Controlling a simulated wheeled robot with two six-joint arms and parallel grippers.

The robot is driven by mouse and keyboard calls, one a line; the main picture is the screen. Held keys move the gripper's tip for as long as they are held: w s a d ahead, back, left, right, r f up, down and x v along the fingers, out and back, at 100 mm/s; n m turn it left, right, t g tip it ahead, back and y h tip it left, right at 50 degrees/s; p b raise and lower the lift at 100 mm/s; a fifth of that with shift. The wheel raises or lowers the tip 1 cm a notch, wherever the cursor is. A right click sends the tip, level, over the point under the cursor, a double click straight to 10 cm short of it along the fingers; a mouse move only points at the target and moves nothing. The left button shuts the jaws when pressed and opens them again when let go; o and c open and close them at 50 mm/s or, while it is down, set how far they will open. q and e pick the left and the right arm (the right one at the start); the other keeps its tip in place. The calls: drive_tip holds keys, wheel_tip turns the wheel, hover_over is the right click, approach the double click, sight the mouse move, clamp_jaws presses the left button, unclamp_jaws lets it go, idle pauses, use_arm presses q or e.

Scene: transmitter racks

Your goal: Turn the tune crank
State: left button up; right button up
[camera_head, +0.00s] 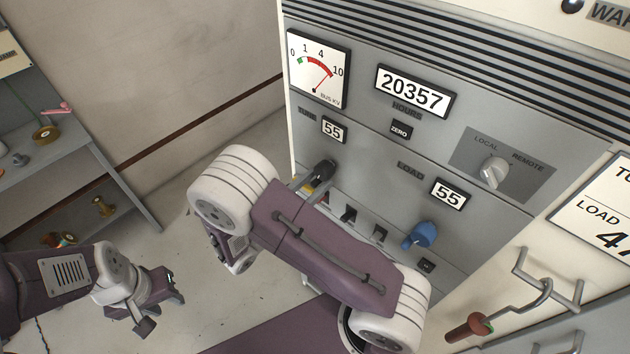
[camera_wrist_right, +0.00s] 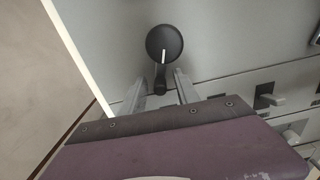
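The tune crank (camera_head: 321,172) is a black knob with a handle, on the grey panel below the TUNE counter (camera_head: 333,129), which reads 55. In the right wrist view its round dark disc (camera_wrist_right: 164,44) has a white mark, and its short handle points down. My right gripper (camera_wrist_right: 160,80) is open, with one finger on each side of the handle; contact cannot be told. In the head view my right arm mostly hides that gripper. My left gripper (camera_head: 162,308) is open and empty, low at the left, far from the panel.
A blue LOAD crank (camera_head: 424,234) sits to the right under the LOAD counter (camera_head: 449,194). Several dark switches (camera_head: 348,214) lie between the cranks. A LOCAL/REMOTE knob (camera_head: 494,170) is further right. A red-handled hook (camera_head: 470,327) hangs at lower right. A shelf (camera_head: 75,165) stands at left.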

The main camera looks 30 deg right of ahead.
sight(336, 180)
clamp_jaws()
drive_tip(key=shift+s+d+r+n+p, duration=0.15)
drive_tip(key=shift+n+p, duration=0.15)
drive_tip(key=shift+p, duration=0.2)
drive_tip(key=n+p, duration=0.1)
drive_tip(key=s+n+p, duration=0.1)
drive_tip(key=n+p, duration=0.1)
drive_tip(key=s+n+p, duration=0.1)
drive_tip(key=shift+d+n+p, duration=0.3)
drive_tip(key=shift+d+p, duration=0.05)
drive_tip(key=shift+s+d+n+p, duration=0.15)
drive_tip(key=shift+s+n+p, duration=0.2)
drive_tip(key=shift+n+p, duration=0.4)
drive_tip(key=shift+n, duration=0.25)
